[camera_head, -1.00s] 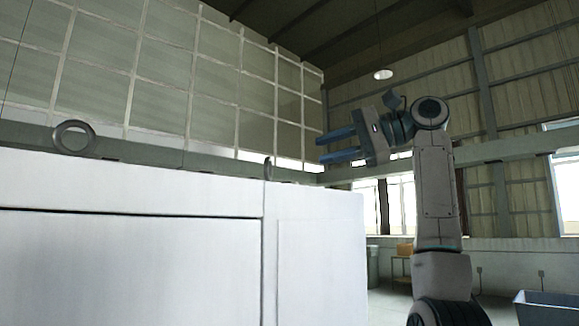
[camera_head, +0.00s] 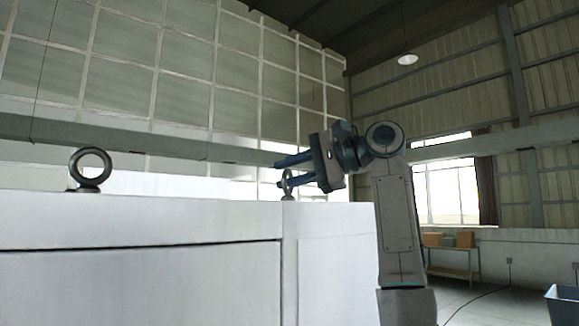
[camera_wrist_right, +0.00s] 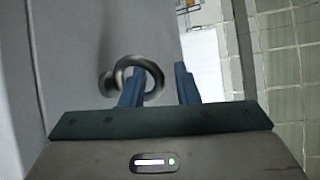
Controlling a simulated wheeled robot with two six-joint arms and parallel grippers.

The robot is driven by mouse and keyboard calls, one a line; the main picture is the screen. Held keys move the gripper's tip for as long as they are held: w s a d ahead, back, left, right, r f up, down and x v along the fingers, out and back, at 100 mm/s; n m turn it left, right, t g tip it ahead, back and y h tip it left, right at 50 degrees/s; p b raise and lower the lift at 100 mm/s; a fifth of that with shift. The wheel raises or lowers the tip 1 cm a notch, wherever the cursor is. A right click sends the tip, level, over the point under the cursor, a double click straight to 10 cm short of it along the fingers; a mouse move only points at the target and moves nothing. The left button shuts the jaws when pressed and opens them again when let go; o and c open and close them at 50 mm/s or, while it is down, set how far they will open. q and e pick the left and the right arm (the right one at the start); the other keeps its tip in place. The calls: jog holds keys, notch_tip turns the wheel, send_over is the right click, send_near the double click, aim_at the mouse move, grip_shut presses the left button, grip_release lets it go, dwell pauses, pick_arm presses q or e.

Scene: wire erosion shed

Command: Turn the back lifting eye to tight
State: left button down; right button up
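Two grey lifting eyes stand on top of a white machine housing (camera_head: 150,220). The larger, nearer-looking one (camera_head: 90,168) is at the left of the head view, its ring facing me. The smaller, farther-looking one (camera_head: 287,183), probably the back eye, stands near the housing's right end. My right gripper (camera_head: 279,173) is at this smaller eye, its blue fingers apart. In the right wrist view, the open fingers (camera_wrist_right: 157,68) are over a lifting eye (camera_wrist_right: 155,72); the left finger overlaps the ring and hides part of it. Contact cannot be told. My left gripper is not in view.
The housing's flat top is clear between the two eyes. A shelf with boxes (camera_head: 450,241) stands at the far wall, and a blue-grey bin (camera_head: 563,305) is at the lower right. A lamp (camera_head: 407,60) hangs high above.

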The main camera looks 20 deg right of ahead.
jog(key=shift+a, duration=0.15)
jog(key=c, duration=0.5)
jog(key=shift+r, duration=0.1)
grip_shut()
jog(key=shift+s, duration=0.1)
jog(key=shift+m+t+h+b, duration=0.5)
jog(key=shift+m+t+b, duration=0.15)
jog(key=shift+b, duration=0.4)
jog(key=m+t+h+b, duration=0.2)
jog(key=m+h+b, duration=0.1)
jog(key=shift+s+t, duration=0.15)
jog(key=shift+t, duration=0.2)
jog(key=m+t+h+b, duration=0.1)
jog(key=m+h+b, duration=0.1)
jog(key=shift+h, duration=0.3)
jog(key=shift+d+r+m+t+h+b, duration=0.1)
jog(key=shift+m+t+h+b, duration=0.25)
jog(key=shift+m+h, duration=0.15)
jog(key=shift+d+r+m+t+h+b, duration=0.1)
jog(key=shift+m+t+h+b, duration=0.2)
jog(key=shift+m+h, duration=0.2)
